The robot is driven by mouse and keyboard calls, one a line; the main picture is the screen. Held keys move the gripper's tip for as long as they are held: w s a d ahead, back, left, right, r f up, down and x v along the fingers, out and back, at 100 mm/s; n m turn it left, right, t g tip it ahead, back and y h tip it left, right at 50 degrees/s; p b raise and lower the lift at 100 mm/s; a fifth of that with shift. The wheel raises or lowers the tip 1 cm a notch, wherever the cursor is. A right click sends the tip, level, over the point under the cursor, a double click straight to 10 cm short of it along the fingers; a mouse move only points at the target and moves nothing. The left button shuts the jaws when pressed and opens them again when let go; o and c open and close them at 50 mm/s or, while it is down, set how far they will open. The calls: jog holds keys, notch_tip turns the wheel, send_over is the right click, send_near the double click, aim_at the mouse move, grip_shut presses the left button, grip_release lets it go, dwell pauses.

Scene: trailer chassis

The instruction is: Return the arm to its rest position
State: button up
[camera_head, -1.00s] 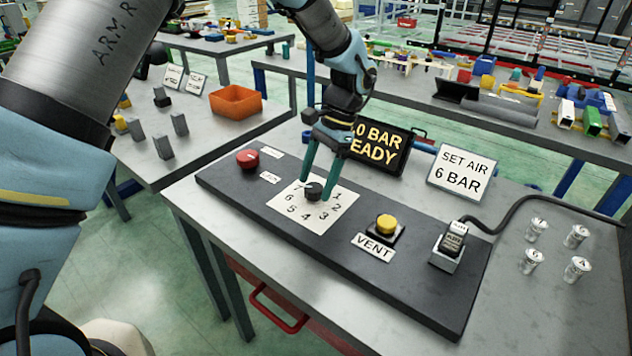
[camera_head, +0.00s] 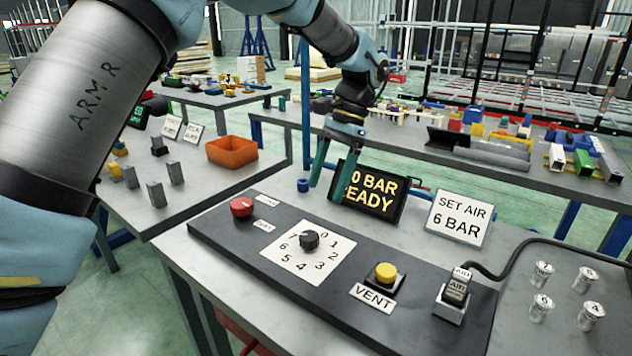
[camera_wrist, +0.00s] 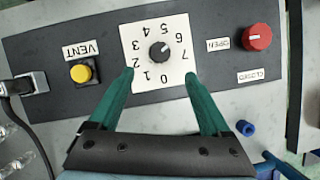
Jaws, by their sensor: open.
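My gripper (camera_head: 334,180) is open and empty, raised above the panel in front of the display. Its two green fingers also show in the wrist view (camera_wrist: 162,75), apart, on either side of the lower dial plate. The black dial knob (camera_head: 309,239) stands on a white plate with numbers (camera_head: 330,254); it also shows in the wrist view (camera_wrist: 159,52). The fingers do not touch the knob. The display (camera_head: 372,192) is partly hidden by a finger; "0 BAR" and "EADY" can be read.
A "SET AIR 6 BAR" sign (camera_head: 459,217) stands behind. Several metal cylinders (camera_head: 541,274) stand at right. An orange bin (camera_head: 232,151) sits on the left table.

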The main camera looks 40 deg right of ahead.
jog(key=w+a+f+n+h, duration=0.1)
jog(key=w+a+n, duration=0.2)
jog(key=w+a, duration=0.35)
jog(key=w+a+n+h, duration=0.1)
jog(key=w+a+n, duration=0.15)
jog(key=a, duration=0.65)
jog(key=w+a+f+n+h, duration=0.1)
jog(key=w+a+n, duration=0.2)
jog(key=w+a, duration=0.35)
jog(key=s+a+f+n, duration=0.1)
jog(key=s+a+n, duration=0.2)
jog(key=a, duration=0.9)
jog(key=s+a+f+n+t+h, duration=0.1)
jog(key=s+a+n, duration=0.2)
jog(key=a, duration=0.9)
jog(key=shift+s+f+n+t+h, duration=0.15)
jog(key=shift+s+n+t+h, duration=0.15)
jog(key=shift+n, duration=0.85)
